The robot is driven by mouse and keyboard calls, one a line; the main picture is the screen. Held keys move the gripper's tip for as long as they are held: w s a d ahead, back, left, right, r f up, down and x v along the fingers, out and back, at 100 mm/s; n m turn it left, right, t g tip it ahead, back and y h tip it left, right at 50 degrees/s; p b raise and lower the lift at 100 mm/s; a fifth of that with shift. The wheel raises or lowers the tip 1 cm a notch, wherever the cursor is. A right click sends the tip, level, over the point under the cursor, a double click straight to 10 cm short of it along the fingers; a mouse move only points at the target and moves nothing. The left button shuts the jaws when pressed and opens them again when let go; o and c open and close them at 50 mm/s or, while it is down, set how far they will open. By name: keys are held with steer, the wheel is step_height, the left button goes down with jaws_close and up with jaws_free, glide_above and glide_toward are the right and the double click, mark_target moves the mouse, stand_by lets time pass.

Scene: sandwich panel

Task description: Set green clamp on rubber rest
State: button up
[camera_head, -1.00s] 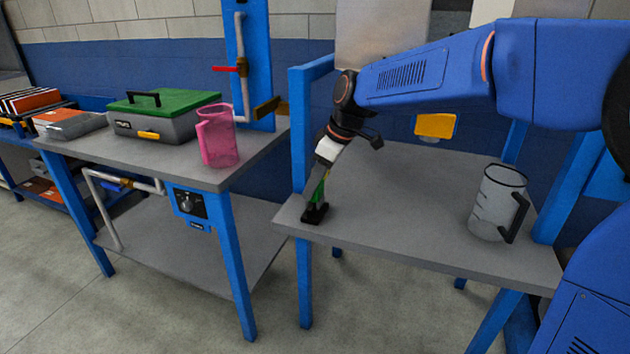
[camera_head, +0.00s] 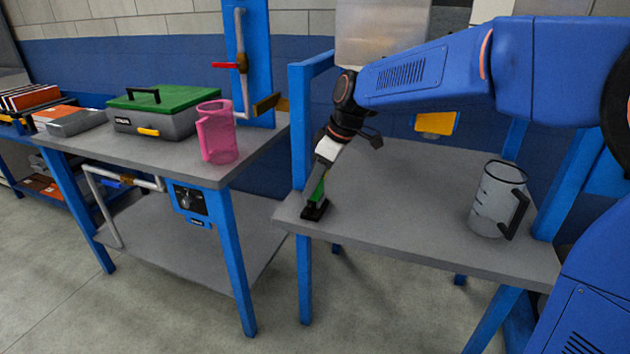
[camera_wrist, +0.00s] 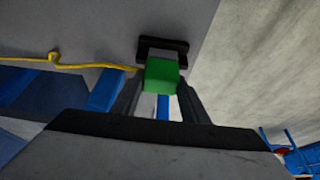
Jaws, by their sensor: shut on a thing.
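The green clamp (camera_wrist: 161,76) is between the two fingers of my gripper (camera_wrist: 160,92) in the wrist view. My gripper is shut on it. In the head view the green clamp (camera_head: 318,188) shows as a narrow green strip, and my gripper (camera_head: 317,196) points down at the left front corner of the right table. The black rubber rest (camera_head: 314,210) lies on the tabletop right below the clamp. In the wrist view the rest (camera_wrist: 162,46) shows just beyond the clamp. I cannot tell whether the clamp touches the rest.
A grey pitcher (camera_head: 497,200) stands at the right of the right table (camera_head: 400,215). The middle of that table is clear. The left table (camera_head: 205,172) holds a pink pitcher (camera_head: 217,135) and a green-lidded toolbox (camera_head: 155,122). A gap separates the tables.

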steer(key=shift+f, duration=0.2)
steer(key=o, duration=1.2)
